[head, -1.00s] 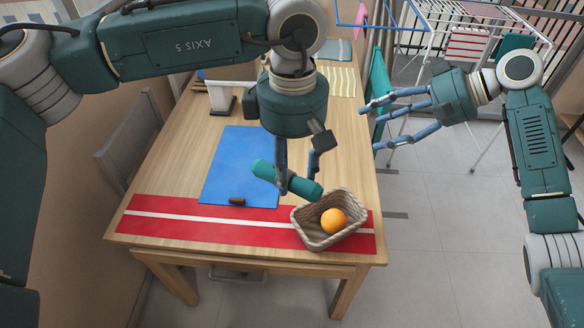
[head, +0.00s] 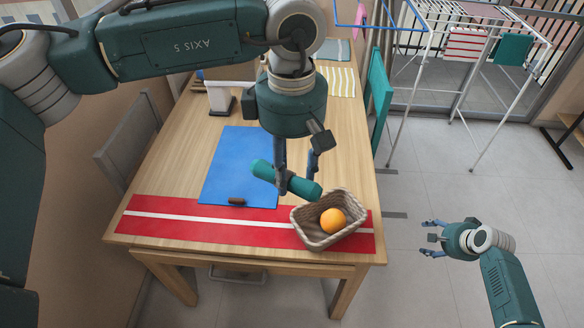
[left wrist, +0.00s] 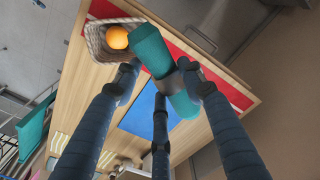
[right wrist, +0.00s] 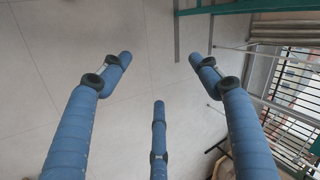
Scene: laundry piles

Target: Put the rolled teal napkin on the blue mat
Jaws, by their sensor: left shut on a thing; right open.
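The rolled teal napkin (head: 300,187) is held by my left gripper (head: 294,183), whose fingers are shut around its middle. It lies at a slant between the blue mat and the basket in the head view. In the left wrist view the napkin (left wrist: 152,52) sits between the fingers. The blue mat (head: 238,160) lies flat on the table, left of my left gripper, and is partly hidden by the napkin and arm. How far the napkin is above the table is hard to tell. My right gripper (head: 432,237) is open and empty, away to the right over the floor.
A wicker basket (head: 350,238) with an orange (head: 333,221) stands at the table's front right, on a red runner (head: 180,229) with a white stripe. A small brown roll (head: 237,201) lies at the mat's front edge. A drying rack (head: 410,60) stands behind on the right.

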